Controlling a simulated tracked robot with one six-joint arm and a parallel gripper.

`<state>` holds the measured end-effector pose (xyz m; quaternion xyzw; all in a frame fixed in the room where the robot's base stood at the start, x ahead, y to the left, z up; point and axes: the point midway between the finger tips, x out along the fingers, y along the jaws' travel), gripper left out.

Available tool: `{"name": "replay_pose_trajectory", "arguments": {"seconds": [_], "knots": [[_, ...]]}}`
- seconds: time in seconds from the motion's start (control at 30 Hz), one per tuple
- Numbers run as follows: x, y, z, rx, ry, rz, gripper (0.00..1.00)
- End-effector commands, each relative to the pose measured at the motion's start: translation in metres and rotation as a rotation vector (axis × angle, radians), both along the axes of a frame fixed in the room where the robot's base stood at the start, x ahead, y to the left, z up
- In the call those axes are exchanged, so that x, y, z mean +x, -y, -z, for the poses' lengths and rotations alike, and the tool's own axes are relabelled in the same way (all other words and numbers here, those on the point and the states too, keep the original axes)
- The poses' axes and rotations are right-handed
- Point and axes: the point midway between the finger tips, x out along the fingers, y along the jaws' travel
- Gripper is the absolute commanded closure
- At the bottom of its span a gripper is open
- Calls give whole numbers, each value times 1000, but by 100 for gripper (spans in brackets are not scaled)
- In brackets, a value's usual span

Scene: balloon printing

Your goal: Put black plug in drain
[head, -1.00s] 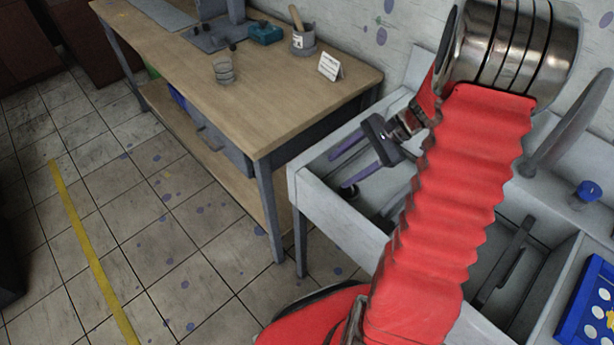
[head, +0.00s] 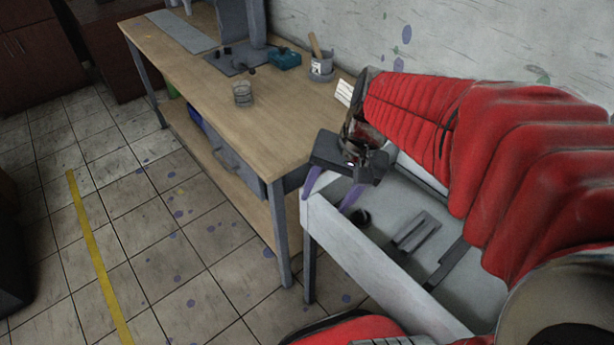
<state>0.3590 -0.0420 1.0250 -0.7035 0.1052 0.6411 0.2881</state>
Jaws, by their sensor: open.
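The black plug (head: 359,217) is a small dark round piece inside the left end of the white sink (head: 385,290). My gripper (head: 326,203) is over the sink's left end with its two purple fingers spread apart and nothing between them. The plug is just right of the right fingertip in the picture, apart from the jaws as far as I can see. I cannot make out the drain; part of the basin is hidden by my red arm.
A wooden workbench (head: 215,95) stands left of the sink, with a glass jar (head: 243,94), a blue box (head: 285,60) and a grey pot (head: 321,68) on it. A flat grey piece (head: 414,232) and a dark bar (head: 447,262) lie in the sink. The wall is behind.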

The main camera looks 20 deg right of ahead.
Motion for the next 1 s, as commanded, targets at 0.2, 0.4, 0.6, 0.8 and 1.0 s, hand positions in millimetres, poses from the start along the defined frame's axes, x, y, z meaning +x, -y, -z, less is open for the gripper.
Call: {"name": "replay_pose_trajectory", "arguments": {"seconds": [0.2,0.4,0.6,0.8,1.0], "knots": [[-20,-18,-22,-129,114,-161,44],[-38,-30,-38,-239,220,-299,44],[-53,-39,-53,-340,328,-425,44],[-60,-42,-59,-393,384,-485,44],[-61,-42,-59,-396,386,-489,44]]}}
